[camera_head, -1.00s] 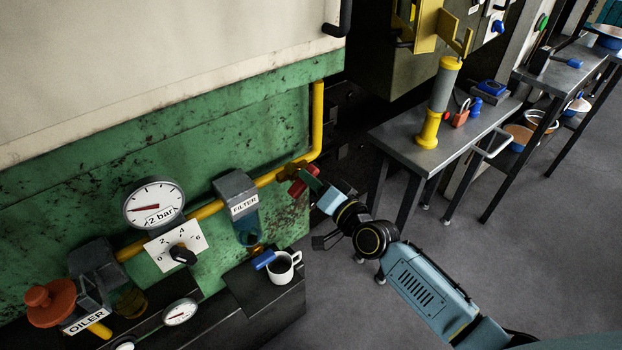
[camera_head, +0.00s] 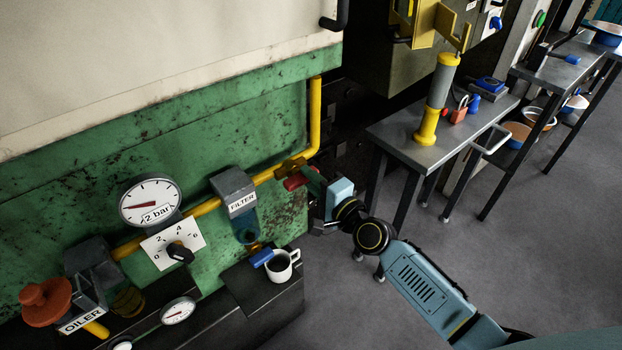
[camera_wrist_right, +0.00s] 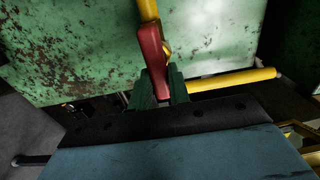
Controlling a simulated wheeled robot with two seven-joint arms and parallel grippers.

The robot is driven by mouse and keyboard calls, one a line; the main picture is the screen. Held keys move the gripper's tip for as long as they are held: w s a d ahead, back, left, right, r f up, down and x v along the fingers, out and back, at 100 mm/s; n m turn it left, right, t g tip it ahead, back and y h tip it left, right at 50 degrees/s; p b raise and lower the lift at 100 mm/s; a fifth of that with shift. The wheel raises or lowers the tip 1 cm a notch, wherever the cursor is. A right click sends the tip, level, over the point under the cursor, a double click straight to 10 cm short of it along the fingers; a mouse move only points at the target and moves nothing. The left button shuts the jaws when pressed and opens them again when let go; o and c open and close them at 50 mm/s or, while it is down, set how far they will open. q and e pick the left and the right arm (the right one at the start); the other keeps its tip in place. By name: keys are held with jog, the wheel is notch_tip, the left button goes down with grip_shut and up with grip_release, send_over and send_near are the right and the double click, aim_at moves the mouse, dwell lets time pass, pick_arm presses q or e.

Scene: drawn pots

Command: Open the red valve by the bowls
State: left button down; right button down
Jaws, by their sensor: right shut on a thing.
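The red valve handle (camera_head: 295,182) sits on the yellow pipe (camera_head: 264,178), right of the filter with its blue bowl (camera_head: 245,225). In the right wrist view the red handle (camera_wrist_right: 153,60) hangs between the green fingers. My right gripper (camera_head: 314,182) is shut on this handle in the head view; its fingers (camera_wrist_right: 162,88) also show in the wrist view, one on each side of the handle's end. The fingers partly hide the handle in the head view. The oiler's bowl (camera_head: 128,301) is at the lower left. My left gripper is not in view.
A pressure gauge (camera_head: 150,201) and a knob (camera_head: 180,252) are left of the filter. A mug (camera_head: 281,265) stands on a dark ledge below it. A metal table (camera_head: 400,140) with a yellow-grey post stands right of my wrist. Open floor lies at the lower right.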

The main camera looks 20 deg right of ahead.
dwell(0.4)
jog(key=c, duration=1.3)
grip_release()
jog(key=v, duration=1.3)
jog(key=shift+s+b, duration=0.2)
jog(key=shift+b, duration=0.1)
